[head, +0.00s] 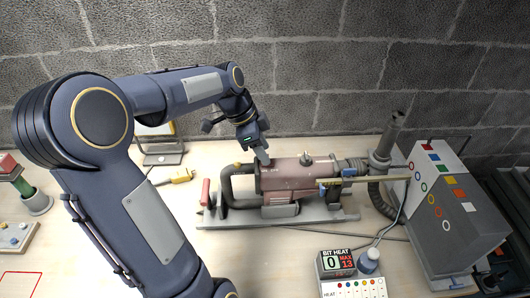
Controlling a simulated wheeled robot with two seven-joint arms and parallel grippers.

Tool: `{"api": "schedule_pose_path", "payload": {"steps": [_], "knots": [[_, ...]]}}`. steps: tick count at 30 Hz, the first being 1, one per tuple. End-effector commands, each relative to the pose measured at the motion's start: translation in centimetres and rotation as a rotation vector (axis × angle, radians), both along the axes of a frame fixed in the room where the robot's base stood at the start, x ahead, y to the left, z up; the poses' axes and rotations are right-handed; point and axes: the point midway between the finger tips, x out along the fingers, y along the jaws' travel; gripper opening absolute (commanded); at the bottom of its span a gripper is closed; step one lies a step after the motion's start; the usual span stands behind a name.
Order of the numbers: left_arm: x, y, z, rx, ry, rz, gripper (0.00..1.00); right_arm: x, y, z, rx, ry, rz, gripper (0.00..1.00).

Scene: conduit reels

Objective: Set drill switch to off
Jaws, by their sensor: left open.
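The drill (290,176) is a pinkish motor body lying on a grey base (340,214), with a dark curved pipe at its left end and a chuck-like part at its right. A small knob (306,159) stands on top of the body. I cannot tell for sure which part is the drill switch. My left gripper (262,157) points down, open, with its fingertips at or just above the top left of the drill; I cannot tell whether they touch. Nothing shows between its fingers. My right gripper is not in view.
A red-handled tool (205,192) is left of the drill. A yellow connector (181,176) lies behind it. A grey cabinet (450,215) with coloured marks stands at right.

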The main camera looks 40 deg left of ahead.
Motion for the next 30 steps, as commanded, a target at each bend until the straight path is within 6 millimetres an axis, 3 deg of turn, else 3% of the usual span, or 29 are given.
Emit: {"api": "schedule_pose_path", "payload": {"steps": [6, 12, 30], "knots": [[-0.9, 1.1, 3.6, 0.001, -0.004, 0.001, 0.42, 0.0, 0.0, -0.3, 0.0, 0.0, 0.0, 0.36], [-1.4, 1.7, 5.3, 0.0, -0.002, -0.001, 0.42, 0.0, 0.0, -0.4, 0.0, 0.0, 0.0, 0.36], [-1.5, 1.6, 5.5, -0.001, 0.0, 0.003, 0.42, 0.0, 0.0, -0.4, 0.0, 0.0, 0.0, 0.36]]}}
